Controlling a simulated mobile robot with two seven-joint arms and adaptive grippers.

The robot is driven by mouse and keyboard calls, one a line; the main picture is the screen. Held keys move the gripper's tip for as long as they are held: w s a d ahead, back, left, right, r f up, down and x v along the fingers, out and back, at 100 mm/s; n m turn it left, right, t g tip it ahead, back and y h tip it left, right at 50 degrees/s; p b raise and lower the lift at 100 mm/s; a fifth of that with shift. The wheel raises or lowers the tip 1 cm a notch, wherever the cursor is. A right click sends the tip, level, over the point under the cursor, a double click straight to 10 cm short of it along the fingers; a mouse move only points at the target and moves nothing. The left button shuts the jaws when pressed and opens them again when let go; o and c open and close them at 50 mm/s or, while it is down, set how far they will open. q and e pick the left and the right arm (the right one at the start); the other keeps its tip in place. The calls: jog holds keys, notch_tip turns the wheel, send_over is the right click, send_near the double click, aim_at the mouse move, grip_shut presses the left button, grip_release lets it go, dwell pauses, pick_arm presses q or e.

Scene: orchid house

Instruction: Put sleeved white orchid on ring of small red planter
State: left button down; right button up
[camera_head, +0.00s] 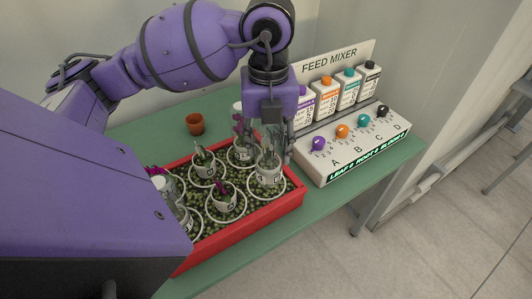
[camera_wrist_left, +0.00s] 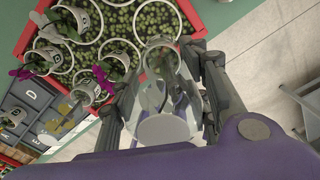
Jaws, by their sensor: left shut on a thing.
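The small red planter (camera_head: 289,204) sits on the green table, filled with green pellets and white rings that hold small pots. My left gripper (camera_head: 268,148) points down over its right corner. It is shut on the sleeved white orchid, a clear sleeve with a white labelled pot (camera_head: 268,175) at its lower end. The pot is at the right-hand ring (camera_head: 284,190); I cannot tell whether it rests there or hangs just above. In the left wrist view the clear sleeve (camera_wrist_left: 178,100) lies between both fingers, with a white round part near the camera. The fingers partly hide the flower.
Other potted plants stand in rings beside it, including one (camera_head: 222,197) and one (camera_head: 243,151). A feed mixer (camera_head: 350,150) with bottles stands close on the right. A terracotta pot (camera_head: 195,124) stands behind. Table (camera_head: 155,128) at the back left is clear.

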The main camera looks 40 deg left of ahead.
pick_arm(q)
notch_tip(320, 180, down, 7)
jog(key=w+a, duration=0.2)
jog(key=shift+w+a+f, duration=0.15)
jog(key=shift+w+a, duration=0.05)
jog(key=shift+w, duration=0.05)
jog(key=shift+f, duration=0.15)
jog(key=c, duration=1)
grip_release()
